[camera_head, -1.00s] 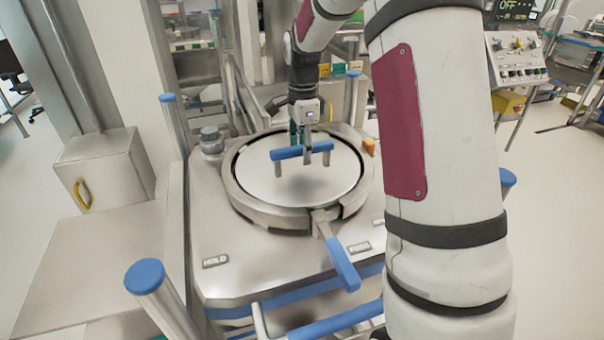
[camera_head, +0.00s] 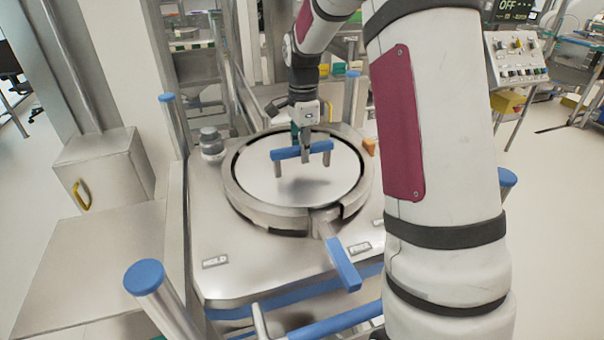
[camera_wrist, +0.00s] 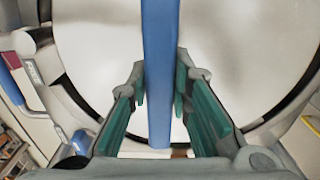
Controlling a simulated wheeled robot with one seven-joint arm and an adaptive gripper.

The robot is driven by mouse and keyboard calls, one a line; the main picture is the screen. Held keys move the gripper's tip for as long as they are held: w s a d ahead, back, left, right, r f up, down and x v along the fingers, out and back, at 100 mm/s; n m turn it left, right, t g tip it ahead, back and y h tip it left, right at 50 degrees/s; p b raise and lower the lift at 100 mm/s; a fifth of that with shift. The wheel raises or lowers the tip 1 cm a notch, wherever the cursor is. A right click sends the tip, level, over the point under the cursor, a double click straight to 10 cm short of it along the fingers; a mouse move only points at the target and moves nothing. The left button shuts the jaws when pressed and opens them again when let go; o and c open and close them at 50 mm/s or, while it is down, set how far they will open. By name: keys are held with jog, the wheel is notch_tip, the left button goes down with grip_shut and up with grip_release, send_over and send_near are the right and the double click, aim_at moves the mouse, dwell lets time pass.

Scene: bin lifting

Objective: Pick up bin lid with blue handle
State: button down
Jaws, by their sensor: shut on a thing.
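The bin lid (camera_head: 262,185) is a round, shiny metal disc lying within the clamp ring on top of the metal bin unit. Its blue handle (camera_head: 287,153) is a bar raised on two metal posts above the lid. The lid (camera_wrist: 235,50) shows beneath the handle. The far sides of the fingers are partly hidden.
A clamp ring (camera_head: 250,210) surrounds the lid, with a blue-gripped lever (camera_head: 343,265) pointing to the front. Blue-capped posts (camera_head: 145,277) stand around the unit. Open floor lies at right.

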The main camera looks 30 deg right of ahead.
jog(key=shift+w+r, duration=0.1)
jog(key=shift+r, duration=0.1)
notch_tip(320, 180, up, 10)
jog(key=shift+r+b, duration=0.1)
jog(key=shift+b, duration=0.6)
jog(key=shift+r, duration=0.15)
notch_tip(320, 180, up, 8)
jog(key=p, duration=0.2)
jog(key=shift+r+p, duration=0.15)
jog(key=shift+p, duration=0.25)
dwell(1.2)
dwell(0.3)
